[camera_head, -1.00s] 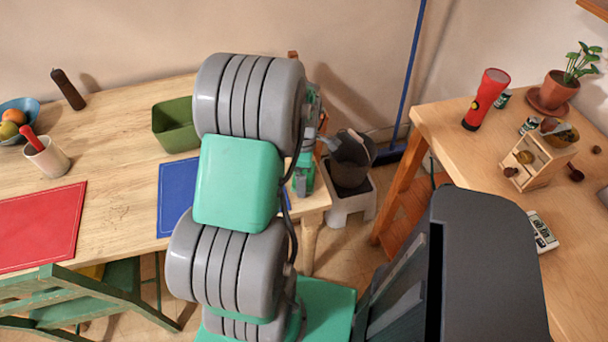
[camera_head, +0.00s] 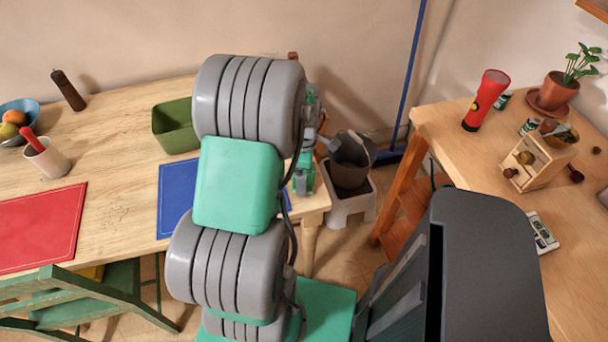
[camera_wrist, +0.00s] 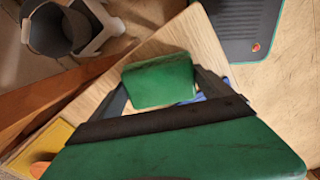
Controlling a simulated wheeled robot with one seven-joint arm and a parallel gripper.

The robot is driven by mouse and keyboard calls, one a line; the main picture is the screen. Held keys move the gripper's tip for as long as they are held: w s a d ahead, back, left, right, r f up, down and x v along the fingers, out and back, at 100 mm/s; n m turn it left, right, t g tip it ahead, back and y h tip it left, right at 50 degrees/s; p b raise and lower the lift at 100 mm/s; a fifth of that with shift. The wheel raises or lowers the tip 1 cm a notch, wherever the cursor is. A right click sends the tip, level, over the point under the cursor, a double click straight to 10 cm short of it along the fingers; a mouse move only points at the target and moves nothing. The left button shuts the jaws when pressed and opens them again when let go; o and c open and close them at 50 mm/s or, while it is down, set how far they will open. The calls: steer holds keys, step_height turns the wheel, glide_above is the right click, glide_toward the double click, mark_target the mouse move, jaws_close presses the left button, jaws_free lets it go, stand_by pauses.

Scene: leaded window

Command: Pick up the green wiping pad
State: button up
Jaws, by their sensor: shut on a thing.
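The green wiping pad (camera_wrist: 158,82) is between the two dark fingers of my gripper (camera_wrist: 163,88) in the wrist view. The fingers are shut on its two sides. The pale wooden table top (camera_wrist: 190,38) shows behind the pad, and whether the pad touches it I cannot tell. In the head view my arm hides the pad and most of my gripper.
A blue mat (camera_head: 175,194), a green bin (camera_head: 176,126) and a red mat (camera_head: 40,228) lie on the left table. A dark bucket (camera_head: 350,160) stands beyond its right end. The right table holds a red flashlight (camera_head: 486,100) and a small wooden rack (camera_head: 538,160).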

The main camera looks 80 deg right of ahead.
step_height(320, 180, up, 3)
steer(key=shift+d+r, duration=0.1)
steer(key=s+a+r+b, duration=0.1)
steer(key=s+a+r, duration=0.2)
steer(key=a+r, duration=0.6)
steer(key=a, duration=0.4)
steer(key=shift+s+a+r, duration=0.35)
